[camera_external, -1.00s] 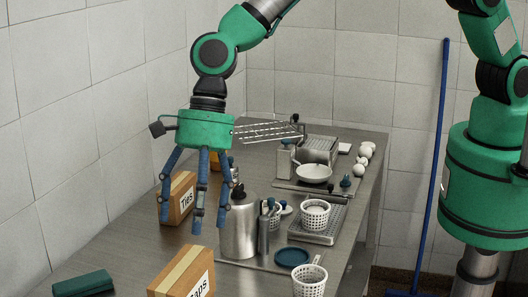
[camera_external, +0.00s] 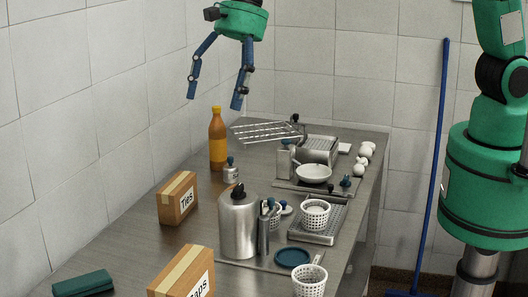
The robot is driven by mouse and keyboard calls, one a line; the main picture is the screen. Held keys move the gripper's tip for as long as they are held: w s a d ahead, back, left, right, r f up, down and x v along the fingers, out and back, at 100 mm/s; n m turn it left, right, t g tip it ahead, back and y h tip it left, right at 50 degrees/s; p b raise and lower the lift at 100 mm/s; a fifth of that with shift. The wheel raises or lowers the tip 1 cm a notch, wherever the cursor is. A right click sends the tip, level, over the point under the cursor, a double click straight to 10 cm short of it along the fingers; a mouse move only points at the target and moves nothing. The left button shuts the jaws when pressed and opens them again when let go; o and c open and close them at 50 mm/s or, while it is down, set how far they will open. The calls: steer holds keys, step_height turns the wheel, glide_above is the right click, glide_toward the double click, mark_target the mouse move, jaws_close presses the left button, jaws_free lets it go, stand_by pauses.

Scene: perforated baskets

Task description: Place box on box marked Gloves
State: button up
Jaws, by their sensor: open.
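My gripper (camera_external: 214,98) hangs high above the back left of the metal table, open and empty, with its blue fingers spread. A cardboard box marked "Ties" (camera_external: 177,198) stands on the table below it, apart from the fingers. Another cardboard box (camera_external: 183,274) stands at the front edge of the picture, its label partly cut off and reading "...aps". No box marked "Gloves" is visible in this view.
An orange bottle (camera_external: 217,140) and a small jar (camera_external: 230,172) stand behind the Ties box. A steel canister (camera_external: 239,224), white perforated baskets (camera_external: 315,214) and a wire rack (camera_external: 268,132) fill the right side. A green case (camera_external: 83,283) lies front left.

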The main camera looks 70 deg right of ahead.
steer(key=s+d+r+n+t, duration=0.1)
steer(key=s+d+r+n, duration=0.15)
steer(key=d+r, duration=0.45)
steer(key=s+d+r+n+h, duration=0.15)
steer(key=s+d, duration=0.25)
steer(key=d, duration=0.6)
steer(key=s+d+r+n+t, duration=0.1)
steer(key=s+d+r+n, duration=0.15)
steer(key=d+r, duration=0.5)
steer(key=s+d+f+n+t+h, duration=0.1)
steer(key=s+d+n, duration=0.6)
steer(key=s+d, duration=1.4)
steer(key=shift+s+d+f+t+h, duration=0.2)
steer(key=shift+s+f+t+h, duration=0.25)
steer(key=shift+h, duration=0.4)
step_height(320, 180, down, 15)
steer(key=b, duration=1.5)
